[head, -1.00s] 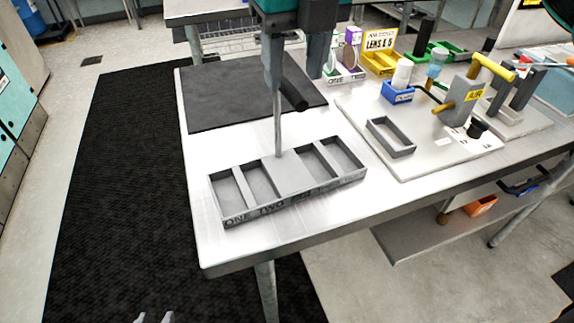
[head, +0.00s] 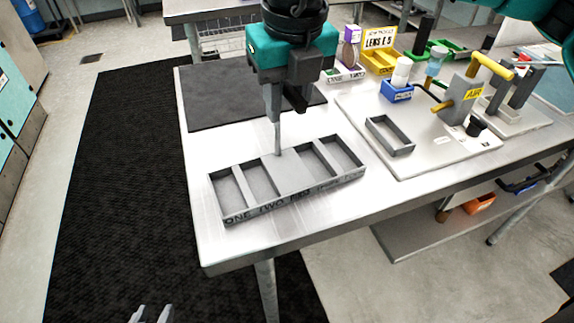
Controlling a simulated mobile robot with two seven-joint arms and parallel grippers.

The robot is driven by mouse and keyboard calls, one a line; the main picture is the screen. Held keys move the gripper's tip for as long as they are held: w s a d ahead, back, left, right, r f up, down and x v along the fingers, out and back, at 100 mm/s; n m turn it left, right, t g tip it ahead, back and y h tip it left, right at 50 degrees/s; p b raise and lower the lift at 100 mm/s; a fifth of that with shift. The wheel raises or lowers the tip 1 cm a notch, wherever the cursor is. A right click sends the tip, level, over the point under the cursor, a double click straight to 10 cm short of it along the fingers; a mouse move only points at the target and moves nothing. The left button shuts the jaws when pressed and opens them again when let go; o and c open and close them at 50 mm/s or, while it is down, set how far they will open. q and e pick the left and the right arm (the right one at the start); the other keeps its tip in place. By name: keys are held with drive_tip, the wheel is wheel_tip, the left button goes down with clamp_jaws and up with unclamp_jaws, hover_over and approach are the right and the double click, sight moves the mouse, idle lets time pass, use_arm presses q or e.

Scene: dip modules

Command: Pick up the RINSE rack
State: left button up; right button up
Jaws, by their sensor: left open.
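A grey rack (head: 290,181) with several open compartments and a solid middle panel sits on the bench. Its front edge reads ONE, TWO and further words too small to read, so I cannot confirm RINSE. A thin upright rod (head: 278,138) rises from it, with a dark bar near its top. My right gripper (head: 288,103), below a teal body, is around or beside this dark bar. Its fingers overlap the bar, so its grip is unclear. My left gripper (head: 151,314) is open at the bottom left edge, low and away from the bench.
A small grey frame (head: 390,137) lies on a white plate (head: 440,165) to the right, near a yellow-handled AIR fixture (head: 462,100). Blue (head: 397,93) and yellow (head: 381,62) bins stand behind. A dark mat (head: 215,98) covers the back left bench.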

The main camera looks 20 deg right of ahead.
clamp_jaws()
drive_tip(key=shift+r, duration=0.1)
idle(0.9)
